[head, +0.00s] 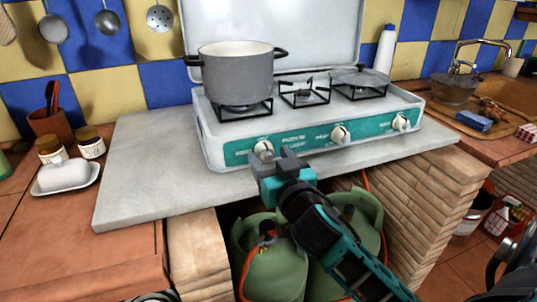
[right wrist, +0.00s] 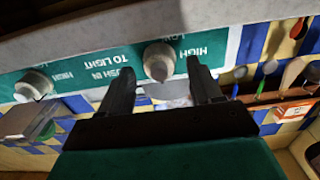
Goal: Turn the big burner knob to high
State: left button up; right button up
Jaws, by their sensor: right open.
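A stove (head: 300,140) with a teal front panel carries three white knobs: a left knob (head: 264,149), a middle knob (head: 340,133) and a right knob (head: 401,122). My right gripper (head: 277,164) is open just in front of the left knob. In the right wrist view, which is upside down, this knob (right wrist: 160,62) sits just beyond the gap between the fingertips (right wrist: 162,78); contact cannot be told. Upside-down HIGH, LOW and PUSH IN TO LIGHT labels surround it. The middle knob (right wrist: 33,85) is at the left there. My left gripper is not in view.
A grey pot (head: 238,75) stands on the left burner and a lidded pan (head: 360,76) on the right one. Green gas bottles (head: 275,265) stand below the slab (head: 140,165). A butter dish (head: 65,178) and jars are at left. The slab's left part is clear.

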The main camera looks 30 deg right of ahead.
jog(key=shift+x, duration=0.8)
jog(key=c, duration=1)
